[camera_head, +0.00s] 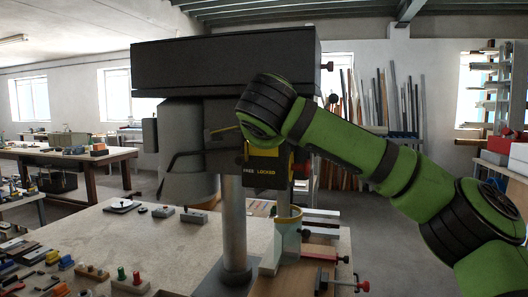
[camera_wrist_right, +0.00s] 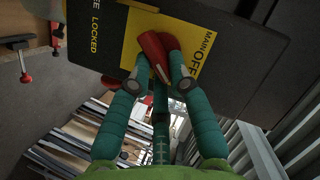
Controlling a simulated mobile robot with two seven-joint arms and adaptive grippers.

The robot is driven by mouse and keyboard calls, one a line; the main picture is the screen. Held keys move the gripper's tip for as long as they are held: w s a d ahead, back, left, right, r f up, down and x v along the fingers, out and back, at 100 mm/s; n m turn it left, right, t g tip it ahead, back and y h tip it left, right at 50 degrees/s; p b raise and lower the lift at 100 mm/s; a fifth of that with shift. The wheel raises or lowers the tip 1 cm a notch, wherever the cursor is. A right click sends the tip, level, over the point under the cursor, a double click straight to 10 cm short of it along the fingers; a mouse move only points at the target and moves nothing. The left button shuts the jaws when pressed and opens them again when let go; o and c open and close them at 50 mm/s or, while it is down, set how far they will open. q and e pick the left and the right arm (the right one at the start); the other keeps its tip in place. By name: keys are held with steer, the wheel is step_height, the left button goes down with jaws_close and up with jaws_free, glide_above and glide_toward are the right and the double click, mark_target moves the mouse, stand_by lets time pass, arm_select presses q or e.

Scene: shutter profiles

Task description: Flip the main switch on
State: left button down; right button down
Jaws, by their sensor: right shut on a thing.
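The main switch has a red handle (camera_wrist_right: 154,50) on a yellow plate (camera_wrist_right: 198,36) marked "MAIN" and "OFF" in the right wrist view. My right gripper (camera_wrist_right: 158,70) has its green fingers closed around the red handle. In the head view, the switch's dark and yellow box (camera_head: 262,162), with "FREE LOCKED" lettering, sits on the machine (camera_head: 225,65) below its big dark head. My left gripper is in neither view.
A grey column (camera_head: 235,225) stands on the light workbench (camera_head: 150,235) below the machine head. Small tools and blocks lie at the bench's left. Red-handled clamps (camera_head: 352,284) stick out at lower right. Long profiles (camera_head: 380,100) lean on the back wall.

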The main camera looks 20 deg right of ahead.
steer(key=shift+d+f+m+t+y+b, duration=0.2)
steer(key=shift+m+t+b, duration=0.4)
steer(key=shift+m+b, duration=1.1)
steer(key=shift+a+f+m+t+y+b, duration=0.2)
steer(key=shift+m+t+b, duration=0.55)
steer(key=shift+b, duration=1.85)
steer(key=shift+d+f+m+t+b, duration=0.15)
steer(key=shift+f+m+t+b, duration=0.25)
steer(key=shift+m+b, duration=1.35)
steer(key=shift+r+n+b, duration=0.1)
steer(key=shift+n+b, duration=0.2)
steer(key=shift+b, duration=0.15)
steer(key=c, duration=1.4)
jaws_free()
steer(key=v, duration=1.2)
steer(key=shift+s+d, duration=0.1)
